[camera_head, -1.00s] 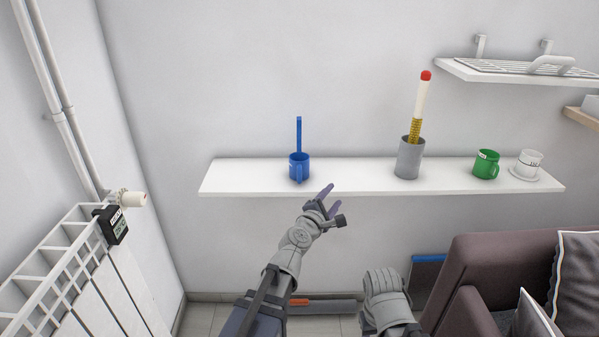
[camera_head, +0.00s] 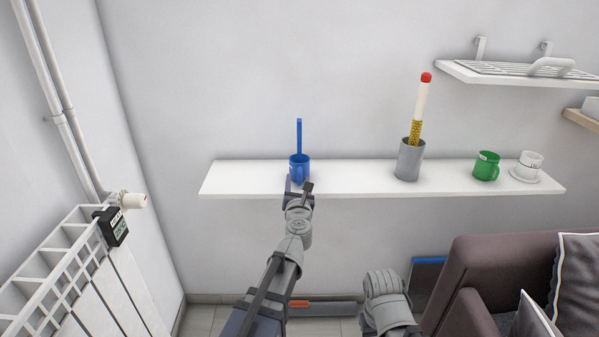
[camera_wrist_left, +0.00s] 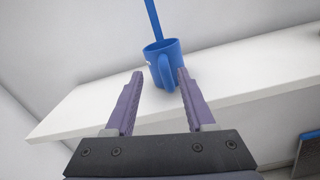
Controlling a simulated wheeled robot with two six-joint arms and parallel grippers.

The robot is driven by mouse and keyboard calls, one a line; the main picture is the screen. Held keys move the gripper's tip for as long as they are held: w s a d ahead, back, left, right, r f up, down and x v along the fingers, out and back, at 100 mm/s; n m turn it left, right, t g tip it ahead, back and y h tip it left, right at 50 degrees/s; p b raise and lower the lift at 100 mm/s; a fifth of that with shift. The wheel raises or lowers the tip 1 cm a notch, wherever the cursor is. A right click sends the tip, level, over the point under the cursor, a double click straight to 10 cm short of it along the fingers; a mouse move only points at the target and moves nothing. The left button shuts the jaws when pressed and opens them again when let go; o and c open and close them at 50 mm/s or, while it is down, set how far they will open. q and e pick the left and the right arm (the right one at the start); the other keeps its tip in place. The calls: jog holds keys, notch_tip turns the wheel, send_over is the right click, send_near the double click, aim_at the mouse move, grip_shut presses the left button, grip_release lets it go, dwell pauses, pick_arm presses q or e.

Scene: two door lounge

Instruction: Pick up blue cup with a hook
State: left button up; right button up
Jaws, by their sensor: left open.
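The blue cup (camera_head: 299,163) stands upright on the left part of a white wall shelf, with a tall blue bar, the hook (camera_head: 299,136), rising above it. In the left wrist view the cup (camera_wrist_left: 157,56) has its handle turned toward me, and the bar (camera_wrist_left: 153,20) goes out of the top of the picture. My left gripper (camera_head: 298,186) is open at the shelf's front edge, just in front of the cup. In the left wrist view its fingers (camera_wrist_left: 157,80) point at the cup, with the handle showing between them. I cannot tell whether the right fingertip touches the cup.
The white shelf (camera_head: 350,181) also holds a grey holder (camera_head: 408,160) with a red-tipped stick, a green mug (camera_head: 486,166) and a white cup (camera_head: 529,164) on a saucer. A radiator (camera_head: 90,270) stands left, a brown sofa (camera_head: 480,262) right. The shelf between cup and holder is clear.

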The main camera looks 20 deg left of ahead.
aim_at(300, 174)
pick_arm(q)
jog(key=x, duration=0.5)
jog(key=shift+w+d+r, duration=0.2)
jog(key=shift+d, duration=0.1)
grip_shut()
dwell(0.3)
